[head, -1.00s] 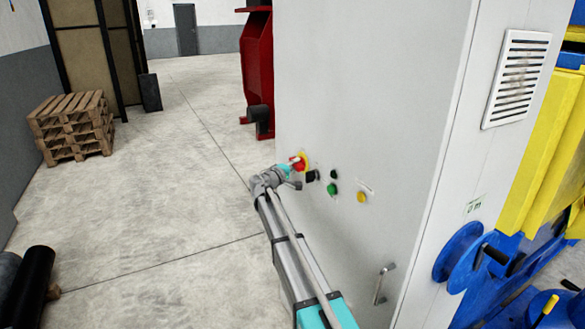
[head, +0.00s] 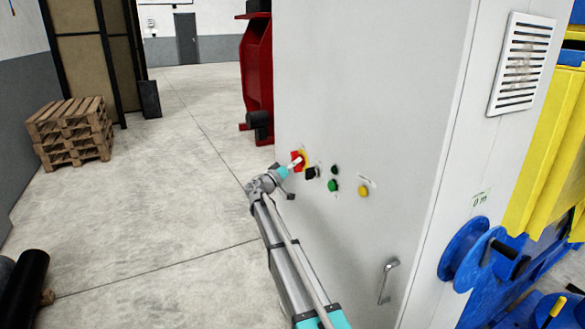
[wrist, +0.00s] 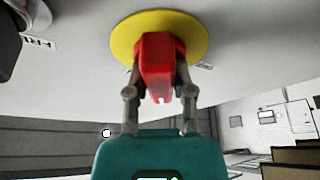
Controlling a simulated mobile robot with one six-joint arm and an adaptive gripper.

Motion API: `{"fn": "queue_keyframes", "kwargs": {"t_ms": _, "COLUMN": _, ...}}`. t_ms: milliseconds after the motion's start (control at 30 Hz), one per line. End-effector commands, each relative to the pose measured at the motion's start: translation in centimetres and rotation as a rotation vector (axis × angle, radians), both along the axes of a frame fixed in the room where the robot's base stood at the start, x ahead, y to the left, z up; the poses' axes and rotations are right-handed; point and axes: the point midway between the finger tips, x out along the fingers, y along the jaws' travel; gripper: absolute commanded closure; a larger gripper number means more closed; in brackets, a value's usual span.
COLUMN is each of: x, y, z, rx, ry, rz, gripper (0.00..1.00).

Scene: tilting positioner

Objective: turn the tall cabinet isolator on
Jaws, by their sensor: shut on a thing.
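The isolator is a red handle (wrist: 160,65) on a round yellow plate (wrist: 190,34) on the front of the tall light-grey cabinet (head: 370,90). In the head view the red handle (head: 296,160) is small and partly covered by my gripper (head: 291,166). In the wrist view my gripper (wrist: 160,90) has one finger on each side of the handle and is shut on it. The handle's end points toward the wrist camera. Any on or off marking that tells its position is not readable.
A black switch (head: 312,172), green button (head: 332,186) and yellow button (head: 363,191) sit right of the isolator. A metal door handle (head: 387,280) is lower down. Blue and yellow machinery (head: 540,170) stands at the right. Open floor (head: 150,200) lies left, with stacked pallets (head: 70,128) beyond.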

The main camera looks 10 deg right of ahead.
Motion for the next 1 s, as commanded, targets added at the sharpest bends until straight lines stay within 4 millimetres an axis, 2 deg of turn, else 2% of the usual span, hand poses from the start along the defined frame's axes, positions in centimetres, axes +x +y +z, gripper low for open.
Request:
{"fn": "queue_keyframes", "kwargs": {"t_ms": 500, "x": 0.23, "y": -0.06, "z": 0.13, "rx": 0.135, "ry": -0.437, "rz": 0.0, "gripper": 1.0}}
{"fn": "queue_keyframes", "kwargs": {"t_ms": 700, "x": 0.13, "y": -0.06, "z": 0.14, "rx": 0.168, "ry": -0.538, "rz": -0.001, "gripper": 1.0}}
{"fn": "queue_keyframes", "kwargs": {"t_ms": 1000, "x": 0.01, "y": -0.07, "z": 0.09, "rx": 0.186, "ry": -0.592, "rz": 0.0, "gripper": 1.0}}
